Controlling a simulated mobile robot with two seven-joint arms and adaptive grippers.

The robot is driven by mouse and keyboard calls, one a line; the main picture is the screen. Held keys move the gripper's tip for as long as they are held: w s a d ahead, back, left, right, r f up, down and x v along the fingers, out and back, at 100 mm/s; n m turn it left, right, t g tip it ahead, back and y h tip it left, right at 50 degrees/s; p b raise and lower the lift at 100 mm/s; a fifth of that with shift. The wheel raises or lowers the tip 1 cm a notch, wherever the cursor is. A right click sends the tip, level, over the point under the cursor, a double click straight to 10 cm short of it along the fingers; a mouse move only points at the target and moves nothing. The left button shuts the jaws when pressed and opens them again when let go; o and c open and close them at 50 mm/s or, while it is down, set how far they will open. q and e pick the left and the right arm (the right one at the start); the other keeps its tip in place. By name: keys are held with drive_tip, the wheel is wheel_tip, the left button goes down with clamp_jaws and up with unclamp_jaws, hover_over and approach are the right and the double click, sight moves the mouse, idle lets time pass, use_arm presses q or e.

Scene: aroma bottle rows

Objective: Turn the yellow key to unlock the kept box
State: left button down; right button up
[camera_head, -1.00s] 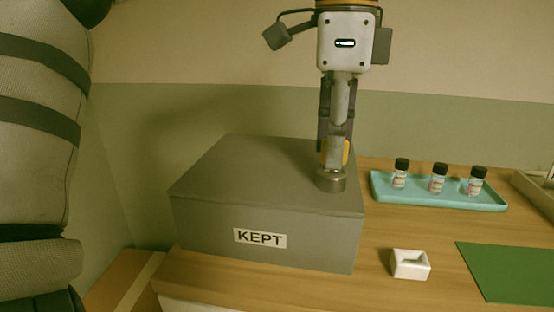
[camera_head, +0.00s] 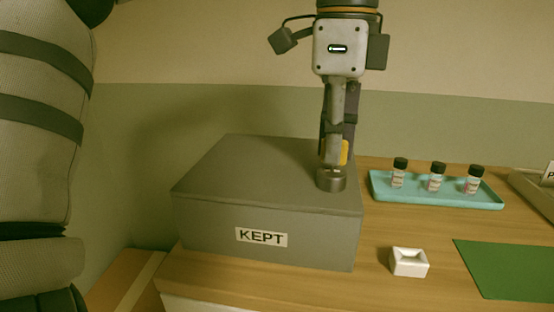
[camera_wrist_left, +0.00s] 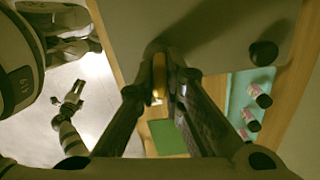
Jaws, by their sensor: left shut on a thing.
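The grey kept box (camera_head: 240,185) stands closed on the wooden table, with a "KEPT" label (camera_head: 261,237) on its front. That gripper points down and is shut on the key. In the left wrist view the key (camera_wrist_left: 159,78) shows between its fingers. My right gripper (camera_wrist_left: 72,97) shows small in the left wrist view, apart from the box, its fingers spread and empty.
A turquoise tray (camera_head: 436,201) with three black-capped bottles stands right of the box. A small white holder (camera_head: 409,262) and a green mat (camera_head: 507,270) lie in front of it. A dark round knob (camera_wrist_left: 263,53) shows on the grey surface in the left wrist view.

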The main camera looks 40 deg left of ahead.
use_arm(q)
drive_tip(key=m, duration=0.2)
drive_tip(key=shift+m, duration=0.4)
drive_tip(key=m, duration=1.3)
drive_tip(key=c, duration=1.7)
unclamp_jaws()
drive_tip(key=shift+r, duration=3.5)
